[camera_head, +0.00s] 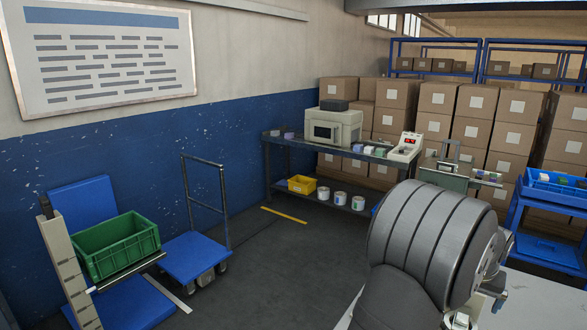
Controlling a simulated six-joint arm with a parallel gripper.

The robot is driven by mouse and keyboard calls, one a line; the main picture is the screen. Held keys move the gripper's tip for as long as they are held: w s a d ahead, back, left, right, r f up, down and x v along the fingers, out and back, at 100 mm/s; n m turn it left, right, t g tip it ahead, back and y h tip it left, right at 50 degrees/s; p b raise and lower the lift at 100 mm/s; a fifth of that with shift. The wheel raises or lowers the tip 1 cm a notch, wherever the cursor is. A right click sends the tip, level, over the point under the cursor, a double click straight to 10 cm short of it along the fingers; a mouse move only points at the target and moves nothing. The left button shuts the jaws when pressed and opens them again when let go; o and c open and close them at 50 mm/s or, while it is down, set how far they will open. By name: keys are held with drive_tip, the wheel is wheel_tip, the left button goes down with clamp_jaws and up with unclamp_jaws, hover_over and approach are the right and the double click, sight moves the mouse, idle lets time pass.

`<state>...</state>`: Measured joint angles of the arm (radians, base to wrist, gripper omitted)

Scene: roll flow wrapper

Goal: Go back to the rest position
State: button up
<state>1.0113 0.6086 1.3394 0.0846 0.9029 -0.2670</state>
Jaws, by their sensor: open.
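My grey ribbed arm link fills the lower right of the head view. My gripper (490,290) shows only in small metal parts at the lower right, past the arm link, above a pale work surface (545,300). It is open, and I see nothing held in it. Most of it is hidden behind the arm.
A dark bench (375,158) with a beige machine (333,127) stands at the back wall. A blue cart (195,257) and a green crate (117,246) are at left. A blue rack (512,215) stands at far right. Stacked cartons (480,130) fill the back. The middle floor is clear.

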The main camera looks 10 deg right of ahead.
drive_tip(key=shift+f, duration=0.75)
